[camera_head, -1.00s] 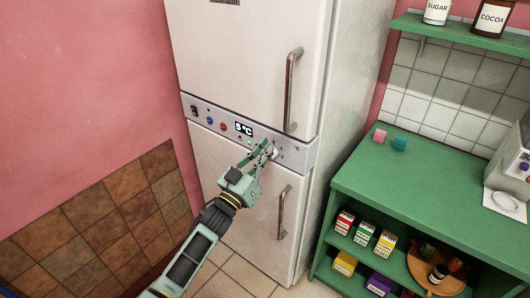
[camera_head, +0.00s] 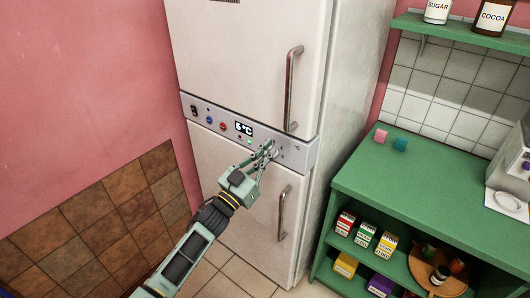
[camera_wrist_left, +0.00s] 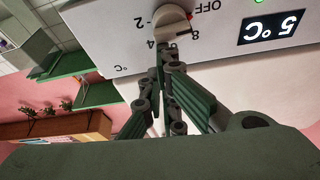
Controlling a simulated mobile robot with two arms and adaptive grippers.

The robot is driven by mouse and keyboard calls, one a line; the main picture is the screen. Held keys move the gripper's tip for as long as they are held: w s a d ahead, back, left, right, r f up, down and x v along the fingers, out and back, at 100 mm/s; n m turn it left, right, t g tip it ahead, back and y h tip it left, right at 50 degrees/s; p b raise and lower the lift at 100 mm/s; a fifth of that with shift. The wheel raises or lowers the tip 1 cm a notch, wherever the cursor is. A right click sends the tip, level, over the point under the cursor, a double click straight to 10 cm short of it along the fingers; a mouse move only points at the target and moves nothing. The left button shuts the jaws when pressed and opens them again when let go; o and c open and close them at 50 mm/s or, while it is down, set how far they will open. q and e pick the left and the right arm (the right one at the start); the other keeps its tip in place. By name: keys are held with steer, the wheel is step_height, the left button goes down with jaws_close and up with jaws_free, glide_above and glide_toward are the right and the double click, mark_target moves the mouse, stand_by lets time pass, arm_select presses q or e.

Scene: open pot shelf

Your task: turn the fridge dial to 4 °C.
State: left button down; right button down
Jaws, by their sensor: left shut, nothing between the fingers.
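In the head view the left gripper (camera_head: 268,150) partly covers the dial. I cannot tell whether it touches the dial.
The white fridge (camera_head: 250,60) has two handles, above (camera_head: 292,88) and below (camera_head: 284,212) the strip. Several buttons lie left of the display. A green shelf unit (camera_head: 440,180) with boxes stands at the right. The floor before the fridge is clear.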

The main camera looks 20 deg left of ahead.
arm_select(q)
step_height(320, 180, down, 8)
steer(key=m+g+p, duration=0.2)
steer(key=m+g, duration=0.5)
steer(key=m, duration=2)
steer(key=shift+w+a+r, duration=0.15)
steer(key=shift+a, duration=0.3)
